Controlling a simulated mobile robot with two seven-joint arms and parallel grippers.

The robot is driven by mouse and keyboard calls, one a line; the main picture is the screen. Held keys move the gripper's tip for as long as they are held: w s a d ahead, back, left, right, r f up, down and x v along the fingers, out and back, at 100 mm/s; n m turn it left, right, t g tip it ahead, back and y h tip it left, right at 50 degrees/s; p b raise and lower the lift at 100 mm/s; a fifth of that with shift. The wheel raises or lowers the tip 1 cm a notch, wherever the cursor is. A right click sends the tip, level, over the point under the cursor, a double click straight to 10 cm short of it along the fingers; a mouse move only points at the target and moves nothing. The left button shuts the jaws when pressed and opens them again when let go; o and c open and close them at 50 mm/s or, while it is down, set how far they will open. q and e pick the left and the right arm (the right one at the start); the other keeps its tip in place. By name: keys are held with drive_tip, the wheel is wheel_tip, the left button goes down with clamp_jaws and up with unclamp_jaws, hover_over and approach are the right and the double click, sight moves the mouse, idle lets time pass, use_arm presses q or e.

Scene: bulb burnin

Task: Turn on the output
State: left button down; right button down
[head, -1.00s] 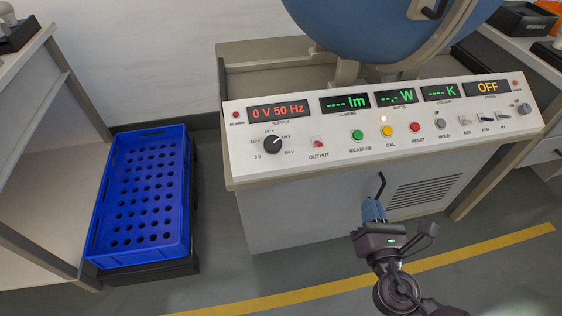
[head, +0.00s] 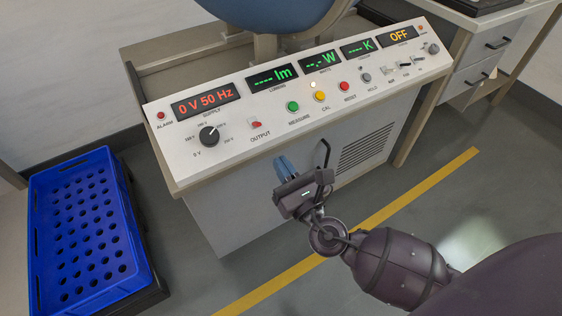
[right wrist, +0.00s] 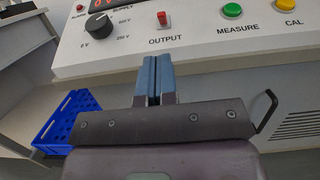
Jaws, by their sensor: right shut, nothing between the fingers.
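The red OUTPUT switch (head: 257,124) sits on the sloped white control panel (head: 225,150), between the black supply knob (head: 209,136) and the green MEASURE button (head: 293,106). The supply display (head: 206,100) reads 0 V 50 Hz. My right gripper (head: 284,164) is shut and empty, in front of the panel and below the OUTPUT switch, apart from it. In the right wrist view its blue fingertips (right wrist: 155,60) point up toward the panel, with the OUTPUT switch (right wrist: 162,18) just beyond them. My left gripper is not in view.
A yellow CAL button (head: 320,96) and a red RESET button (head: 344,86) lie further right. A black handle (head: 323,152) sticks out of the cabinet front. Bare floor lies in front.

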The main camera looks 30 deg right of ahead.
sight(257, 127)
drive_tip(key=x, duration=0.7)
drive_tip(key=shift+w, duration=0.4)
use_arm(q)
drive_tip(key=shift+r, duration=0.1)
use_arm(e)
drive_tip(key=shift+r, duration=0.15)
drive_tip(key=shift+r+p, duration=0.3)
drive_tip(key=shift+p, duration=0.15)
drive_tip(key=shift+g, duration=0.3)
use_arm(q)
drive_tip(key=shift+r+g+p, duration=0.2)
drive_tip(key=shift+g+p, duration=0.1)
use_arm(e)
drive_tip(key=shift+f, duration=0.1)
use_arm(q)
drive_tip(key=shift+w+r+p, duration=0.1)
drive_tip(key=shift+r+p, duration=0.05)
drive_tip(key=shift+p, duration=0.15)
drive_tip(key=shift+p, duration=0.4)
use_arm(e)
drive_tip(key=shift+r+g, duration=0.2)
drive_tip(key=shift+g, duration=0.1)
